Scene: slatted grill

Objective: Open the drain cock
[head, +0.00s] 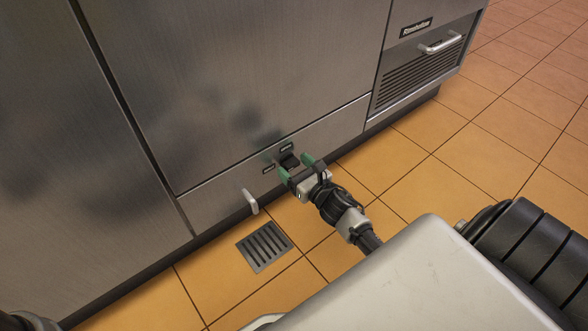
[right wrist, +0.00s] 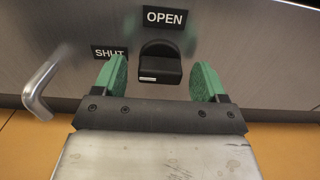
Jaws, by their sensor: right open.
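The drain cock's black handle (head: 288,160) sits low on the steel front panel. It also shows in the right wrist view (right wrist: 160,64), with a short white mark on its near face. An OPEN label (right wrist: 165,17) is above the handle and a SHUT label (right wrist: 108,52) is to its left. My right gripper (head: 296,168) is open, its green-padded fingers on either side of the handle. In the right wrist view a gap shows between each finger and the handle. My left gripper is not in view.
A bent metal spout (head: 250,201) sticks out at the panel's lower edge, left of the gripper. A floor drain grate (head: 264,247) lies in the orange tiles below. A louvred panel with a bar handle (head: 440,43) is at upper right. Tiled floor at right is clear.

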